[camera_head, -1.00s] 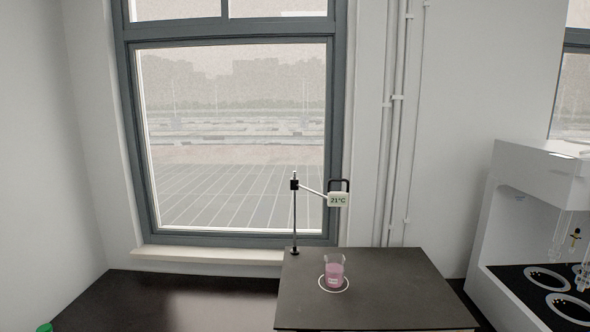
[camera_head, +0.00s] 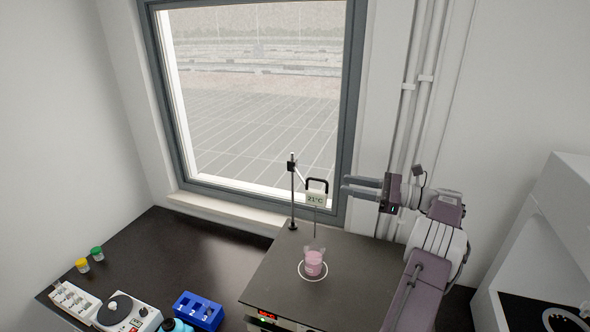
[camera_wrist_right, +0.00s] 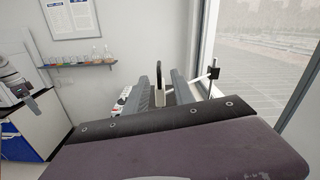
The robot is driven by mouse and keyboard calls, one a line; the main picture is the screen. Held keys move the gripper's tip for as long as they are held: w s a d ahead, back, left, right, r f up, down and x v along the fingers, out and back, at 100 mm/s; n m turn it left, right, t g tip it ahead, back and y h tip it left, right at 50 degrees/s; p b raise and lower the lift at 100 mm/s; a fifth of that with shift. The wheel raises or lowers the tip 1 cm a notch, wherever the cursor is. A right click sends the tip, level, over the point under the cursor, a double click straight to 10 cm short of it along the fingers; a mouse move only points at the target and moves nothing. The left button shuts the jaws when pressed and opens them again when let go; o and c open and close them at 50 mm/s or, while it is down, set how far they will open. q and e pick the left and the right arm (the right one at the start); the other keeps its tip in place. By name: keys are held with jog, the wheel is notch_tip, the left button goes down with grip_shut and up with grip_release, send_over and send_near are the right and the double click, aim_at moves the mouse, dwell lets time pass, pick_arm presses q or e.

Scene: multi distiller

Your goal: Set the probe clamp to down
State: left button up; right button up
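The probe clamp (camera_head: 316,199) is a small white display reading 21°C with a black loop handle (camera_head: 317,182) on top. A slanted arm joins it to an upright stand rod (camera_head: 292,190), and it hangs above the beaker (camera_head: 313,264) of pink liquid. A thin probe shows below the display; whether its tip is in the liquid is unclear. My right gripper (camera_head: 343,186) is open, fingers pointing left, just right of the handle in the head view. In the right wrist view the handle (camera_wrist_right: 158,84) appears between the two fingers (camera_wrist_right: 161,92), not gripped.
The beaker stands in a white ring on a dark raised plate (camera_head: 356,262). A blue numbered rack (camera_head: 198,310), a small white device (camera_head: 127,313) and yellow (camera_head: 82,265) and green (camera_head: 97,253) capped jars are at left. A window is behind; a white cabinet (camera_head: 545,230) stands right.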

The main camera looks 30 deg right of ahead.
aim_at(319, 180)
jog(key=p+x, duration=0.1)
jog(key=x, duration=0.3)
jog(key=p+x, duration=0.2)
jog(key=x, duration=0.2)
jog(key=shift+a+r+p, duration=0.2)
jog(key=shift+p, duration=0.1)
jog(key=shift+w+a+f, duration=0.25)
jog(key=shift+w, duration=0.25)
jog(key=shift+a, duration=0.1)
grip_shut()
jog(key=shift+r, duration=0.1)
